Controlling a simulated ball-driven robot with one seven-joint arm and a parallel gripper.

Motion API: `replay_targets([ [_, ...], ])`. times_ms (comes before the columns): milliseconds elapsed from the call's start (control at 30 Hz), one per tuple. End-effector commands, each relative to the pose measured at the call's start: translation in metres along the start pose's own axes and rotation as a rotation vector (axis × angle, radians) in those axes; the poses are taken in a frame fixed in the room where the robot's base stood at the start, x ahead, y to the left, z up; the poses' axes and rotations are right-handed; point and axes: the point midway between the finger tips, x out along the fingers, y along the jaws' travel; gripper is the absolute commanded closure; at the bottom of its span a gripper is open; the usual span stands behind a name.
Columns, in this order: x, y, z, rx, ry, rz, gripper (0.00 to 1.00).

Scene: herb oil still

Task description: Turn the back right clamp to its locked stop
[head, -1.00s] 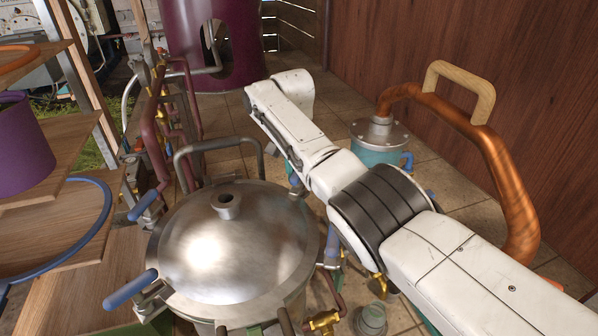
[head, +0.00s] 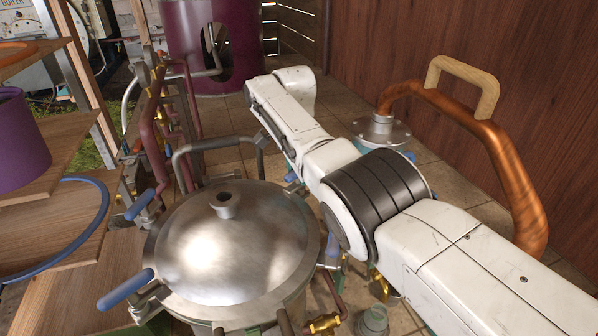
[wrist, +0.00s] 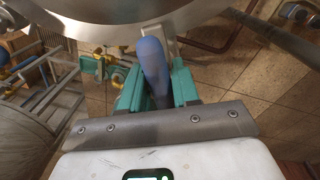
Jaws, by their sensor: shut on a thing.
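The steel still pot with its domed lid (head: 225,245) stands at the front centre of the head view. The back right clamp's blue handle (wrist: 153,65) shows in the wrist view, between the teal fingers of my gripper (wrist: 158,85). My gripper is shut on this handle, beside the pot rim (wrist: 110,30). In the head view my white arm hides most of the gripper and the clamp; a bit of blue handle (head: 291,178) shows at the arm's left edge. Whether the clamp is at its stop cannot be told.
Two other blue clamp handles stick out at the pot's left, one at the back (head: 140,204) and one at the front (head: 125,289). A copper pipe (head: 490,150) arches at the right. Wooden shelves (head: 60,235) stand at the left.

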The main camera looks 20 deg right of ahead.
Motion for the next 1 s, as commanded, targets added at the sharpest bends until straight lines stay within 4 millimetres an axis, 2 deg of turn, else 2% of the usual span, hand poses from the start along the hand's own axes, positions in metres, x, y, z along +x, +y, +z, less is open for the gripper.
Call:
replay_targets([
  [233, -0.004, -0.003, 0.000, 0.000, 0.002, -0.011, 1.00],
  [267, -0.004, -0.003, 0.000, 0.000, 0.002, -0.011, 0.68],
  [433, -0.003, -0.002, 0.000, -0.001, 0.002, -0.008, 0.52],
  [767, -0.005, -0.001, 0.000, -0.001, 0.001, -0.004, 0.51],
  [867, -0.014, -0.002, 0.000, -0.001, 0.002, -0.007, 0.51],
  [1000, -0.039, -0.002, 0.000, -0.001, 0.003, -0.007, 0.51],
])
